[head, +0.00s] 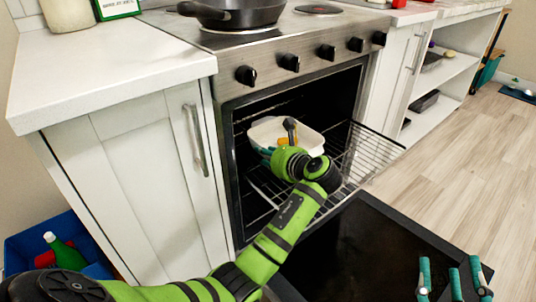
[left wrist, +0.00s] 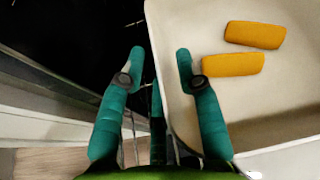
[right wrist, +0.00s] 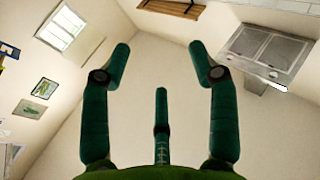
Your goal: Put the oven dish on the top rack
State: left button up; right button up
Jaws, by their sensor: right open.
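The white oven dish (head: 262,132) is in the mouth of the open oven, with two orange pieces (left wrist: 255,35) in it. Which rack bears it, I cannot tell. A wire rack (head: 375,152) sticks out of the oven to the right of the dish. My left gripper (left wrist: 160,58) is at the dish's near left side, one finger outside its wall and the other over the inside. Its fingers are apart, and no firm grip shows. In the head view my left wrist hides part of the dish. My right gripper (head: 453,275) is open and empty, fingers up, at the lower right.
The oven door (head: 385,245) lies folded down in front of the oven. A dark pan (head: 232,14) stands on the stove above. Cabinets flank the oven, and a blue bin (head: 30,245) stands at the lower left. The wooden floor at right is clear.

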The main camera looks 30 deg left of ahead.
pick_arm(q)
jog(key=shift+d+r, duration=0.15)
jog(key=shift+d, duration=0.05)
jog(key=p+v, duration=0.2)
jog(key=v, duration=0.3)
jog(key=shift+s+d+r, duration=0.15)
jog(key=shift+d, duration=0.1)
jog(key=p+v, duration=0.1)
jog(key=v, duration=0.4)
jog(key=shift+s+d+r+p, duration=0.1)
jog(key=shift+d+p, duration=0.05)
jog(key=shift+p, duration=0.25)
jog(key=shift+s+d, duration=0.15)
jog(key=shift+d, duration=0.1)
pick_arm(e)
jog(key=s+d+f+m+g+h, duration=0.1)
jog(key=s+d+f+g+h, duration=0.1)
jog(key=f+g, duration=0.4)
jog(key=s+d+f+m+g+h, duration=0.1)
jog(key=s+d+f+g+h, duration=0.2)
jog(key=f, duration=1)
jog(key=shift+s+d+f+g, duration=0.3)
jog(key=shift+s+d+g, duration=0.85)
jog(key=shift+g, duration=0.45)
jog(key=shift+w+d, duration=0.1)
jog(key=shift+w, duration=0.05)
